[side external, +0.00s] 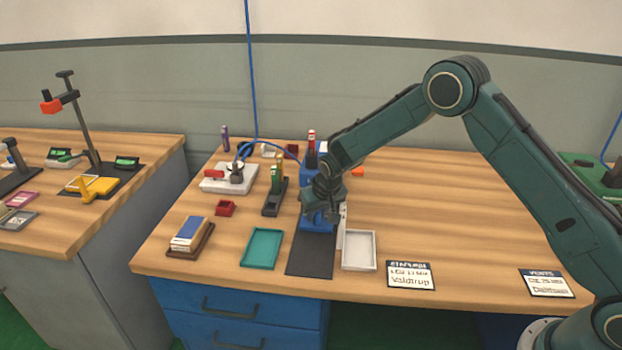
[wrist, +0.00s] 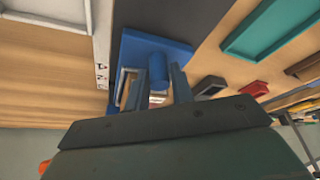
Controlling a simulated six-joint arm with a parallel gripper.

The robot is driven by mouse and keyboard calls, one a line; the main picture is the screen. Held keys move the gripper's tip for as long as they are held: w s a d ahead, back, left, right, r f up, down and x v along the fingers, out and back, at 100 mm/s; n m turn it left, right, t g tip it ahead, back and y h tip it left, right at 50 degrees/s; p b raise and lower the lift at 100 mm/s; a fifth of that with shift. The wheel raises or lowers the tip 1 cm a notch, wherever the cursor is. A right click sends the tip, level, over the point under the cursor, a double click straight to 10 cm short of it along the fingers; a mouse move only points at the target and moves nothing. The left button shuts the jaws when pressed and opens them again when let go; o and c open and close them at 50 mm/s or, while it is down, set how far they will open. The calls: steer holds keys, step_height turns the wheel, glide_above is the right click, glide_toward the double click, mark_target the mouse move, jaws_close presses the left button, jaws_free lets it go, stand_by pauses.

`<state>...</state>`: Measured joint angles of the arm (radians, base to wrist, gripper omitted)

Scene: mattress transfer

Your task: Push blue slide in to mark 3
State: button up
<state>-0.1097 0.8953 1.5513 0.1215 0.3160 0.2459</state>
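The blue slide (side external: 317,226) sits on a dark base strip (side external: 311,258), whose bare front part runs to the table's front edge. In the wrist view the slide is a blue plate (wrist: 180,52) with an upright blue knob (wrist: 157,70). My gripper (side external: 323,213) is low over the slide and hides part of it in the side view. In the wrist view my gripper (wrist: 155,78) is open, its fingers on either side of the knob; contact is not clear. A pale scale strip (side external: 342,226) with marks (wrist: 101,75) runs beside the slide; which number lines up is unclear.
A white tray (side external: 373,252) lies right of the strip and a teal tray (side external: 247,261) lies to the left. A dark holder (side external: 269,208) with green-and-yellow items and a small red box (side external: 225,208) stand behind the teal tray. The table's right half is mostly clear.

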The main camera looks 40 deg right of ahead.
jaws_close()
steer(key=shift+w+d, duration=1.25)
steer(key=shift+o, duration=1.1)
jaws_free()
steer(key=shift+d, duration=0.1)
steer(key=shift+r, duration=0.15)
